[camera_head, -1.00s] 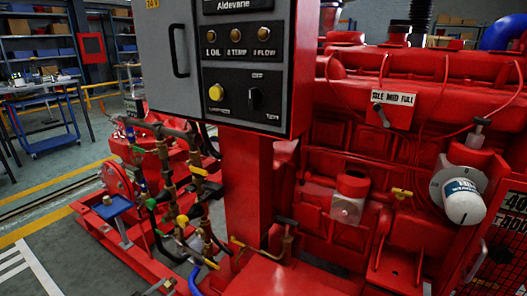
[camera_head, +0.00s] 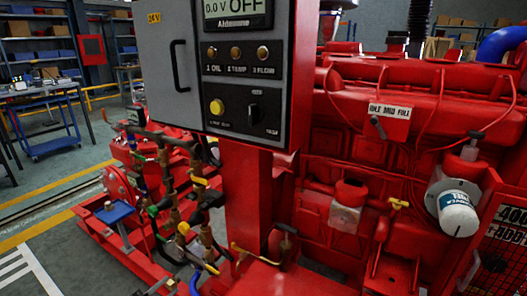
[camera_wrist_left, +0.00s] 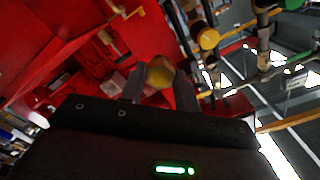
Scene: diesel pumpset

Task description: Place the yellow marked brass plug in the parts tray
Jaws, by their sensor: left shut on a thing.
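My left gripper (camera_wrist_left: 158,85) shows in the left wrist view with its two dark fingers closed on a small rounded brass-yellow plug (camera_wrist_left: 160,72). The plug sits between the fingertips against a red background, and its lower part is hidden by them. In the head view I cannot clearly pick out this gripper or the plug among the pipework. A small blue tray-like plate (camera_head: 115,213) stands on a post at the left of the red base; I cannot tell whether it is the parts tray. My right gripper is in neither view.
A grey control panel (camera_head: 240,85) on a red column (camera_head: 245,195) stands in the middle. Pipework with yellow and green valve parts (camera_head: 183,228) crowds its left. The red engine (camera_head: 345,145) fills the right. Open floor (camera_head: 55,172) lies at the left.

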